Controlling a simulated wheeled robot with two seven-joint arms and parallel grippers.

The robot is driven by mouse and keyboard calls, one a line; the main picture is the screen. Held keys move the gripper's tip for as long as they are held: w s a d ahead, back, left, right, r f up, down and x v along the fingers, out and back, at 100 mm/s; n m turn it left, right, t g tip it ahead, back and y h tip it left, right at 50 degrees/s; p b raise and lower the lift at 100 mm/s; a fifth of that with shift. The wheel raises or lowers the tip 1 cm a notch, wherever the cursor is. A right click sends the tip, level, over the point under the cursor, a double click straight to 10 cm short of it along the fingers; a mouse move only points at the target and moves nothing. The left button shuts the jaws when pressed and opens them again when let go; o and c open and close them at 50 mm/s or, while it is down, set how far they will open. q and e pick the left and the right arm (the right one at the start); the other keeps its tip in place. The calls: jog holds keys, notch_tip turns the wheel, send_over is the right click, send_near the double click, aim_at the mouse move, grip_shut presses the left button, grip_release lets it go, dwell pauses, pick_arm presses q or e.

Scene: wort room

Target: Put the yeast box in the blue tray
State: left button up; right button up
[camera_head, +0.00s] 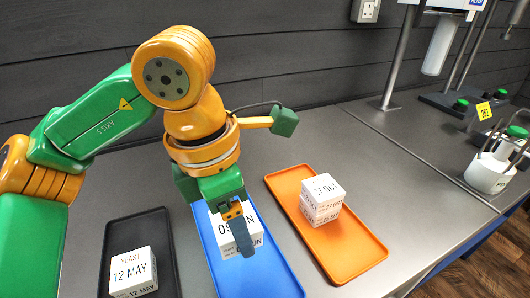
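The yeast box (132,284), a white cube marked "YEAST 12 MAY", sits in the near part of the black tray (150,226) at the lower left. The blue tray (284,284) lies to the right of the black one. A white box (220,238) with a partly hidden "JUN" date is at the blue tray. My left gripper (243,246) points down in front of this box, to the right of the yeast box and apart from it. One dark finger shows; whether the gripper grips the JUN box is unclear. My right gripper is out of view.
An orange tray (365,258) lies to the right with stacked white boxes (322,196), the top one marked "27 OCT". Bare grey counter (420,200) lies right of it. A white device (488,174) with a green top stands at the far right. A dark plank wall closes the back.

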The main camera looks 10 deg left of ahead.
pick_arm(q)
jog(key=w+f, duration=0.1)
jog(key=f, duration=0.1)
jog(key=w+a+f, duration=0.1)
jog(key=w+f, duration=0.1)
jog(key=shift+w+a+f, duration=0.15)
jog(key=shift+a+f, duration=0.05)
jog(key=shift+f, duration=0.05)
jog(key=f, duration=0.3)
jog(key=shift+w, duration=0.2)
jog(key=shift+f, duration=0.55)
jog(key=o, duration=1.4)
jog(key=shift+r, duration=0.1)
jog(key=r, duration=0.4)
jog(key=a+r+p, duration=0.1)
jog(key=r, duration=0.3)
jog(key=s+r, duration=0.1)
jog(key=r, duration=0.3)
jog(key=shift+a+r, duration=0.15)
jog(key=shift+a, duration=0.05)
